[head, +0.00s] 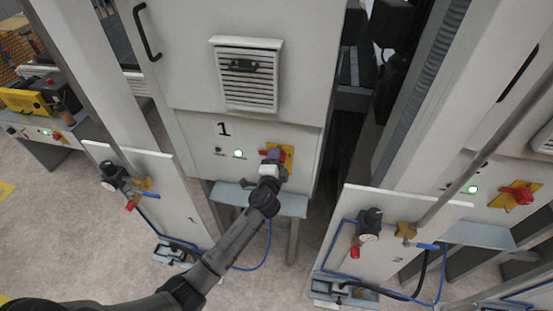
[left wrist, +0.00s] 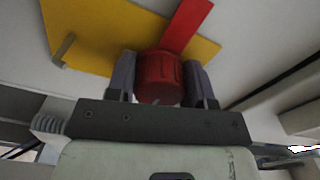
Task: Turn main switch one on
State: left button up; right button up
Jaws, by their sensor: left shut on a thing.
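Main switch one is a red rotary knob on a yellow plate (head: 288,153), on the front of the white cabinet marked "1". My left gripper (head: 272,160) reaches up to it from below and covers most of the knob in the head view. In the left wrist view the red knob (left wrist: 158,76) sits between the two fingers of my left gripper (left wrist: 158,88), which is shut on it. The knob's red handle bar (left wrist: 187,24) points up and to the right across the yellow plate (left wrist: 95,28). My right gripper is not in view.
A green lamp (head: 239,154) is lit left of the switch. A second cabinet at the right has its own red switch (head: 518,194) and lit green lamp (head: 473,189). Panels with gauges and blue hoses, marked 1 (head: 185,190) and 2 (head: 385,240), stand low on both sides.

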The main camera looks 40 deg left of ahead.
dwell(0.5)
pick_arm(q)
jog(key=o, duration=0.9)
jog(key=shift+s+d, duration=0.15)
jog(key=shift+s, duration=0.05)
jog(key=b+v, duration=0.1)
jog(key=v, duration=1.2)
jog(key=shift+s+b, duration=0.15)
jog(key=shift+b, duration=0.2)
